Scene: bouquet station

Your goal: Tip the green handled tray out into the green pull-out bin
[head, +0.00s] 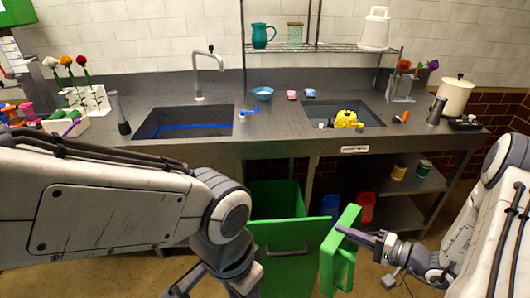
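The green handled tray (346,262) is in the air in front of the counter, turned up steeply on its side. My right gripper (362,237) is at its upper edge and appears shut on it. The inside of the tray is not clearly visible. The green pull-out bin (275,199) stands pulled out under the counter, left of the tray, with a grey handle on its green front (300,262). Its floor is hidden. My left gripper (215,288) is low at the bottom edge, partly cut off, in front of the bin's left side; its fingers are unclear.
The counter (280,130) above has two sinks, with a yellow object (346,119) at the right one. A blue container (330,205) and a red one (366,206) stand behind the tray. Shelves are at the right. Open floor lies below the tray.

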